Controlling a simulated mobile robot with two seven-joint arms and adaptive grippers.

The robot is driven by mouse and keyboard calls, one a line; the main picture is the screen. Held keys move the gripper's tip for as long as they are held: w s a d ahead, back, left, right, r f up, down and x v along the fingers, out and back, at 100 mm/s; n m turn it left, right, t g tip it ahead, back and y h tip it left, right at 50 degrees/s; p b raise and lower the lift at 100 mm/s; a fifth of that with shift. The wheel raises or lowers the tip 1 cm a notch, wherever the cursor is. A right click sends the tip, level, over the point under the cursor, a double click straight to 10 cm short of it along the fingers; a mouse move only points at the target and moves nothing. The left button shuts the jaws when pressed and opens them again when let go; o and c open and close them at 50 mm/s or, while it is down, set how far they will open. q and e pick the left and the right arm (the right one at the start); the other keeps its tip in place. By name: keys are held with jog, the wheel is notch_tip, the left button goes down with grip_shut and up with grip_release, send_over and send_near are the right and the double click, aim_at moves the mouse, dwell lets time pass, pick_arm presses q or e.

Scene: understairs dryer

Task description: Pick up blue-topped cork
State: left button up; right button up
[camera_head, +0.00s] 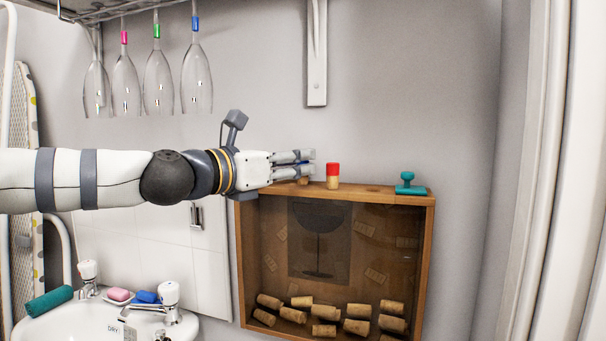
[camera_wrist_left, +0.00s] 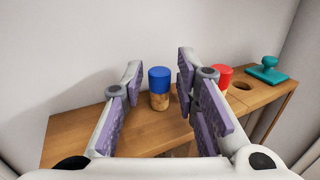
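The blue-topped cork (camera_wrist_left: 160,88) stands upright on top of the wooden box, in the left wrist view. It lies between the two spread fingers of my left gripper (camera_wrist_left: 160,95), which look apart from it. In the head view my left gripper (camera_head: 302,164) reaches in from the left over the box's top left end. There the fingers mostly hide the cork; a little blue (camera_head: 305,162) and some cork below show. My right gripper is in neither view.
A red-topped cork (camera_head: 333,175) stands just right of the gripper on the wooden box (camera_head: 430,230). A teal stamp-like object (camera_head: 410,184) sits at the box's right end. Loose corks lie inside the box. Glasses (camera_head: 157,80) hang above left; a sink (camera_head: 110,318) is below.

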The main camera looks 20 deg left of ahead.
pick_arm(q)
jog(key=shift+w+d+f, duration=0.2)
jog(key=shift+w+d, duration=0.1)
jog(key=shift+w, duration=0.3)
jog(key=shift+w+d+f, duration=0.15)
jog(key=shift+w+d, duration=0.1)
jog(key=shift+w, duration=0.3)
jog(key=shift+s+r, duration=0.15)
jog(key=shift+r, duration=0.05)
jog(key=c, duration=0.5)
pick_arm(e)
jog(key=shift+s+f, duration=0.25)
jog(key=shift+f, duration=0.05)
